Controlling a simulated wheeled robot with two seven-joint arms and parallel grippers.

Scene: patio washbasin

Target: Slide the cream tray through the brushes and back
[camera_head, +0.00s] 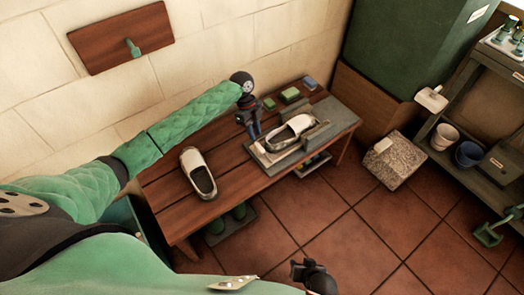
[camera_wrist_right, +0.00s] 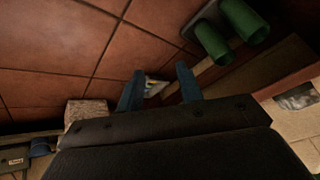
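The cream tray (camera_head: 266,160) lies on the wooden bench with a pale shoe (camera_head: 290,132) on it. Grey brush-like blocks (camera_head: 317,133) stand along the right side of the shoe, at the bench's right end. A second pale shoe (camera_head: 198,173) lies on the bench to the left. My left gripper (camera_head: 255,131) points down with blue fingers at the tray's back left, close to the shoe; whether it touches the tray is unclear. My right gripper (camera_head: 298,270) is off the bench's front over the floor; in the right wrist view its fingers (camera_wrist_right: 160,88) are apart and empty.
Green and blue blocks (camera_head: 290,95) lie on the bench's back edge. A stone block (camera_head: 393,160) and a shelf with buckets (camera_head: 445,137) stand to the right.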

